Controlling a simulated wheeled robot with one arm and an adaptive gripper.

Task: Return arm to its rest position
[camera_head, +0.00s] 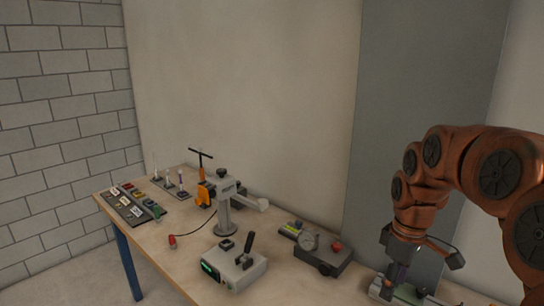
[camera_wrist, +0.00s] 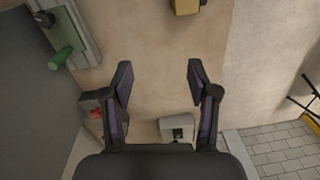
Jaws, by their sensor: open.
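My arm (camera_head: 440,180) is copper-coloured and reaches in from the right, bent downward at the bench's right end. My gripper (camera_head: 392,285) hangs low there, small and partly hidden by the arm. In the wrist view my gripper (camera_wrist: 159,82) shows two dark fingers spread wide, with only bench top between the tips. It is open and empty.
The wooden bench (camera_head: 185,255) carries a grey box with a black lever (camera_head: 233,265), a dark box with a dial and red button (camera_head: 323,256), a grey stand (camera_head: 227,205) and a labelled panel (camera_head: 130,205). A green handle (camera_wrist: 60,57) lies left of my fingers. Walls stand behind.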

